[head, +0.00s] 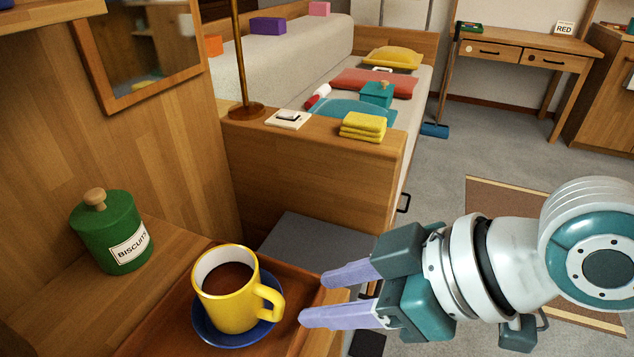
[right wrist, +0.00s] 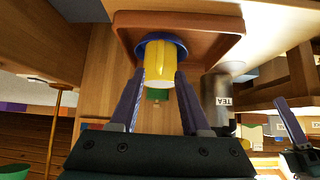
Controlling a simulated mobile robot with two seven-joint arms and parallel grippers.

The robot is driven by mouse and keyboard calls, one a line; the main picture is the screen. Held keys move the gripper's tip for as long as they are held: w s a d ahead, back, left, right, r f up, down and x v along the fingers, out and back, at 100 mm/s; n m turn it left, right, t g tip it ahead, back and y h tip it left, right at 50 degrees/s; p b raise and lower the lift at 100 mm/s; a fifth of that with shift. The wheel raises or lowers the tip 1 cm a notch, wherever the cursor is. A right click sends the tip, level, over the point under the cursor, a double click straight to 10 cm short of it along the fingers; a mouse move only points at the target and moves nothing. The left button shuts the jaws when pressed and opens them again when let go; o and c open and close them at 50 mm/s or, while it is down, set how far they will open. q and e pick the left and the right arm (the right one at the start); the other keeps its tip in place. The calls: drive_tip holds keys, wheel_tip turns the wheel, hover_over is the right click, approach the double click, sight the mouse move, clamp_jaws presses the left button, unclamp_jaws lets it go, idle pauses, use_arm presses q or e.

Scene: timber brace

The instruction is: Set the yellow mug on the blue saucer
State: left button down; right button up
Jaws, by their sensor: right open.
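The yellow mug (head: 228,303), full of dark brown liquid, stands upright on the blue saucer (head: 207,338); its handle points right. In the right wrist view the mug (right wrist: 160,62) appears beyond my fingers, with the saucer (right wrist: 141,48) at its base. My right gripper (head: 313,298) is open and empty, its lilac fingertips just right of the handle and apart from it. In the right wrist view its two fingers (right wrist: 160,82) flank the mug in the picture. A lilac finger at the right edge there looks like my left gripper (right wrist: 290,122); its opening is unclear.
The saucer sits on a reddish-brown tray (head: 163,332). A green biscuit jar (head: 106,230) stands on the wooden surface to the left. A grey tea canister (right wrist: 216,101) shows in the right wrist view. Behind, a wooden ledge (head: 300,143) carries folded yellow cloths (head: 362,126).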

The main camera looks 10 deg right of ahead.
drive_tip(key=s+d+r+m+g+h+p, duration=0.1)
drive_tip(key=s+d+r+m+g+h, duration=0.15)
drive_tip(key=s+d+m+h, duration=0.8)
drive_tip(key=s+r+n+y+p, duration=0.1)
drive_tip(key=s+r+y+p, duration=0.1)
drive_tip(key=r+p, duration=2.9)
drive_tip(key=s+r+n+y+p, duration=0.1)
drive_tip(key=s+r+p, duration=0.1)
drive_tip(key=r+p, duration=3)
drive_tip(key=shift+d+r+y, duration=0.2)
drive_tip(key=shift+r+y, duration=0.1)
drive_tip(key=shift+y, duration=0.05)
drive_tip(key=shift+n+t, duration=0.25)
